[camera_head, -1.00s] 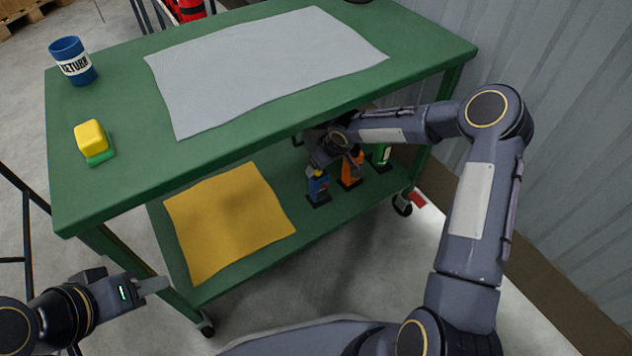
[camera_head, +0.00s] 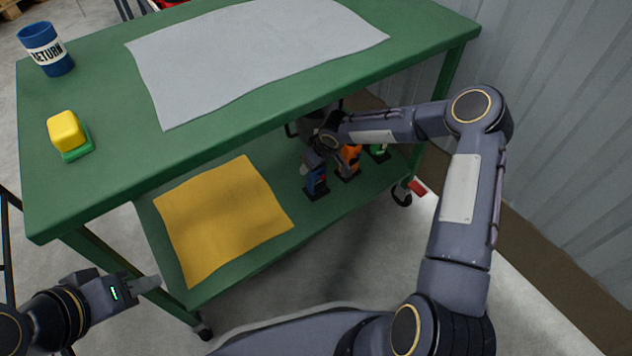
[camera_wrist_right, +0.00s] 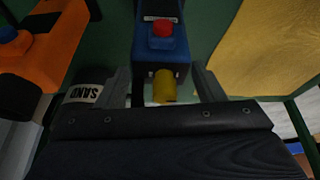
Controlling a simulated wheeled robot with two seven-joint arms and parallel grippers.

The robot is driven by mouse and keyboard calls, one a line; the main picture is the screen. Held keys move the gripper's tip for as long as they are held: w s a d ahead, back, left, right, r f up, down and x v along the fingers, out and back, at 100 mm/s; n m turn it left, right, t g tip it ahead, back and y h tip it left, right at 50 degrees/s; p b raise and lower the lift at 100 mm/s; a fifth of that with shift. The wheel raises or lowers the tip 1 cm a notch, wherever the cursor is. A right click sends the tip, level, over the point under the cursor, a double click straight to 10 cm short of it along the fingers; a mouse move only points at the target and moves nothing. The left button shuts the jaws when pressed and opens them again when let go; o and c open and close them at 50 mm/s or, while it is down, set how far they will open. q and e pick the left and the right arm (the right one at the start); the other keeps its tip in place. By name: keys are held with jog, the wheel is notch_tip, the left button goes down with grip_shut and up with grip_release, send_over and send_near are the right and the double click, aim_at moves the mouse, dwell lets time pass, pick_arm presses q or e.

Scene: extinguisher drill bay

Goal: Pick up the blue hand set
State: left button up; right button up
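The blue hand set (camera_head: 316,183) stands on the green cart's lower shelf, its top partly hidden by my right gripper (camera_head: 317,163). In the right wrist view the blue hand set (camera_wrist_right: 162,50) shows a red button and a yellow end. My right gripper (camera_wrist_right: 163,82) has one finger on either side of it, with a small gap visible at each side, so it looks open around it. My left gripper (camera_head: 148,284) is at the lower left, away from the shelf; its finger opening is not clear.
An orange hand set (camera_head: 349,162) and a green one (camera_head: 379,152) stand close by on the right. A dark thing labelled SAND (camera_wrist_right: 85,92) is beside the gripper. A yellow cloth (camera_head: 220,215) lies left on the shelf. The tabletop (camera_head: 100,180) is overhead.

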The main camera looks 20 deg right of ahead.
grip_shut()
jog(key=shift+r, duration=0.1)
